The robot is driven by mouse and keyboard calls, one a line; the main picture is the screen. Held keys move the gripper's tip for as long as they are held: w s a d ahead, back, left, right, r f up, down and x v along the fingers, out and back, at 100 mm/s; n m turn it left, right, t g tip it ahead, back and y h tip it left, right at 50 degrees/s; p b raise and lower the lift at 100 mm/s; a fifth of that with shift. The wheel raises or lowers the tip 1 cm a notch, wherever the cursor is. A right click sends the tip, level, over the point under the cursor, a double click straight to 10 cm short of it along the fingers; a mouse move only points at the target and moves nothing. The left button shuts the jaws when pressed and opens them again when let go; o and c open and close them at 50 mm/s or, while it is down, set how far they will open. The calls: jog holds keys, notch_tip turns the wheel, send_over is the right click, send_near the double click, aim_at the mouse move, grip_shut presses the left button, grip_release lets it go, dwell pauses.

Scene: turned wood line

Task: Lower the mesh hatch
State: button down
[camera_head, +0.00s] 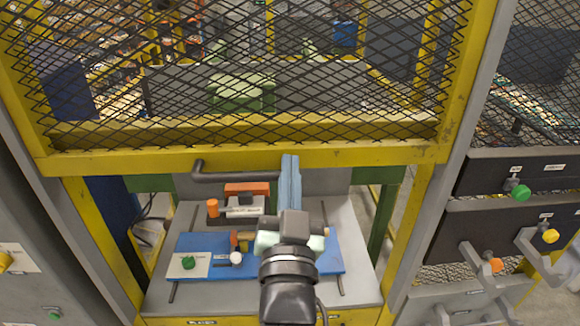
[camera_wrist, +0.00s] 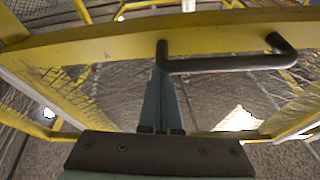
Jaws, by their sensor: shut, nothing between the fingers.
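The mesh hatch (camera_head: 250,162) is a yellow frame with black diamond mesh. Its bottom rail is above an open gap through which the bench shows. A dark bar handle (camera_head: 235,177) sticks out from the rail; in the wrist view the handle (camera_wrist: 225,64) crosses in front of the yellow rail (camera_wrist: 110,46). My gripper (camera_head: 290,160) has its blue-grey fingers together, with nothing held. The fingers (camera_wrist: 161,75) overlap one end of the handle in both views. I cannot tell whether they touch it.
Below the hatch, a grey bench (camera_head: 360,250) carries a blue board (camera_head: 205,245) with small fittings and an orange-and-grey block (camera_head: 246,188). A dark panel with coloured knobs (camera_head: 520,192) stands at the right. A grey cabinet (camera_head: 45,240) stands at the left.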

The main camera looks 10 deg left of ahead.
notch_tip(320, 180, down, 51)
jog(key=b, duration=4.7)
jog(key=shift+b, duration=0.35)
jog(key=shift+f, duration=0.1)
notch_tip(320, 180, up, 5)
jog(key=p, duration=0.4)
jog(key=b+v, duration=0.3)
jog(key=v, duration=0.7)
jog(key=shift+d+b, duration=0.35)
jog(key=shift+d, duration=0.05)
